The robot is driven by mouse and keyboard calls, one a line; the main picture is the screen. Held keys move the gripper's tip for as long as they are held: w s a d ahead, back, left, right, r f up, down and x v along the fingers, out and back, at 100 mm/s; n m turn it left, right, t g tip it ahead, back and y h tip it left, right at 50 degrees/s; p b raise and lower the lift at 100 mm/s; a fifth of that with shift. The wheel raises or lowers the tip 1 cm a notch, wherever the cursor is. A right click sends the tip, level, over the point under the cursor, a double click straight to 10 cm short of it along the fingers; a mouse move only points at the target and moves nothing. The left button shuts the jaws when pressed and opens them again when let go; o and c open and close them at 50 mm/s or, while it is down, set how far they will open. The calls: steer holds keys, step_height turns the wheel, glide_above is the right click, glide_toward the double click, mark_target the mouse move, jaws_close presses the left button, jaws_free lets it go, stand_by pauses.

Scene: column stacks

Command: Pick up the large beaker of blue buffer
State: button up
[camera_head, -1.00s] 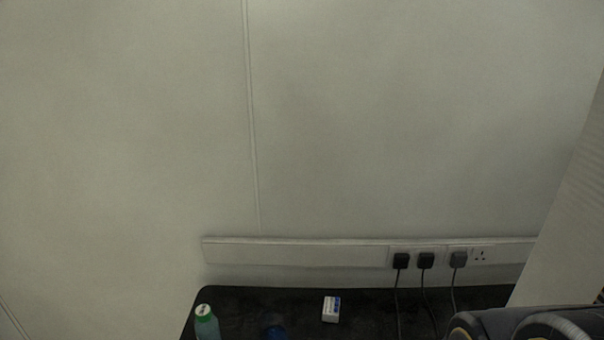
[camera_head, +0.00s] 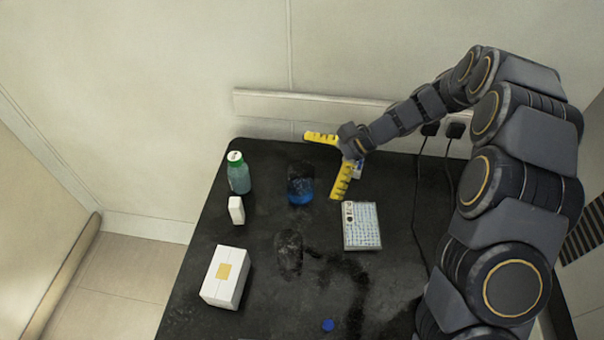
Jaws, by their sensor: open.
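The beaker of blue buffer (camera_head: 301,190) stands upright on the black bench, left of the middle of its far half. It is clear glass with blue liquid in its lower part. My gripper (camera_head: 321,167) has yellow fingers spread wide apart. It is open and empty, up and to the right of the beaker in the picture. One finger points left behind the beaker's top, and the other points down to its right. The fingers look apart from the glass, but I cannot tell their height above the bench.
A green-capped bottle (camera_head: 238,174) and a small white box (camera_head: 236,210) stand left of the beaker. A clear empty glass vessel (camera_head: 289,252) is in front. A well plate (camera_head: 362,226) lies right. A larger white box (camera_head: 225,277) and a blue cap (camera_head: 328,325) are nearer.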

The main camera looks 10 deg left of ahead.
mark_target(300, 188)
steer(key=w+d+f+m+t+y, duration=0.1)
steer(key=w+f+m, duration=0.1)
steer(key=f, duration=0.3)
steer(key=w+f+m+t+y, duration=0.1)
steer(key=w+f+m, duration=0.2)
steer(key=f, duration=0.3)
steer(key=w+d+f+m+t+y, duration=0.1)
steer(key=w+f+m, duration=0.2)
steer(key=f, duration=0.3)
steer(key=shift+w+d+t, duration=0.3)
steer(key=shift+w, duration=0.4)
steer(key=x, duration=0.7)
steer(key=shift+a+f, duration=0.1)
steer(key=shift+a, duration=0.3)
steer(key=c, duration=1.1)
